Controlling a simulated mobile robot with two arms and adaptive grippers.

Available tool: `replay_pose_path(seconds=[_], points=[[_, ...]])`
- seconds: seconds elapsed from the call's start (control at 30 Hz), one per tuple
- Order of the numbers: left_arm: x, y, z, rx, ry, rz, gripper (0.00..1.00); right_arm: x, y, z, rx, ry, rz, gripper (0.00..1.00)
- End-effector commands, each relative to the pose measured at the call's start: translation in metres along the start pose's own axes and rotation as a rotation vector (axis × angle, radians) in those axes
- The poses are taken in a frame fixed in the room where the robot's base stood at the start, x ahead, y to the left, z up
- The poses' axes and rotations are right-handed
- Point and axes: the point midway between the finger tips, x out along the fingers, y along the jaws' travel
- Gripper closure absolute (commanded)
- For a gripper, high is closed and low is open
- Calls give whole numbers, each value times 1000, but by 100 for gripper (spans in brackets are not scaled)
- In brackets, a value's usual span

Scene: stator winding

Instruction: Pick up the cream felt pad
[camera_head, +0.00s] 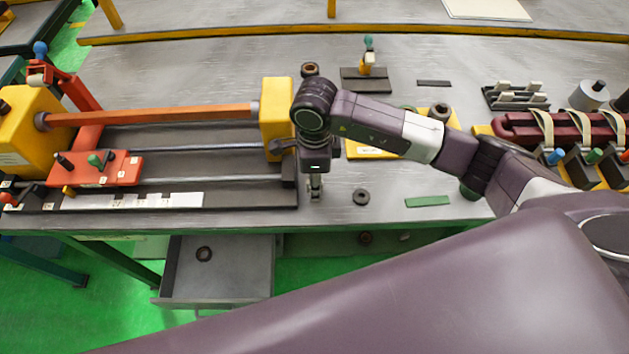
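I cannot make out a cream felt pad with certainty. A flat pale cream sheet (487,9) lies at the far top right, cut off by the picture edge. Small cream blocks (518,92) sit in a dark holder at the right of the bench. My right gripper (315,192) points down over the front part of the bench, just right of the yellow and black machine. Its fingers are small and seen nearly edge-on, so their opening is unclear. Nothing is visibly held. My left gripper is not in view.
The long machine (276,105) with an orange bar fills the bench's left. A dark ring (361,197) and a green strip (428,201) lie near the front edge. A dark red coil fixture (560,128) stands at right. An open drawer (222,285) hangs below. The back of the bench is mostly clear.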

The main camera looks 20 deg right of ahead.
Motion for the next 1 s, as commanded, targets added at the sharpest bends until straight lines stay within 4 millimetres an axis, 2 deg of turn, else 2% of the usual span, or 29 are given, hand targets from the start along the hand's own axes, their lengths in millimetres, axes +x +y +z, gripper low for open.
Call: replay_pose_path(seconds=[0.2, 0.47, 0.83, 1.0], points=[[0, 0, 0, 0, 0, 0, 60, 1, 0, 0, 0, -1, 0, 71], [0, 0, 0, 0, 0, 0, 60, 0, 0, 0, 0, -1, 0, 99], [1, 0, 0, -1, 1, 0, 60, 0, 0, 0, 0, -1, -1, 100], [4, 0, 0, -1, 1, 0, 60, -9, -1, 1, 0, -2, -2, 100]])
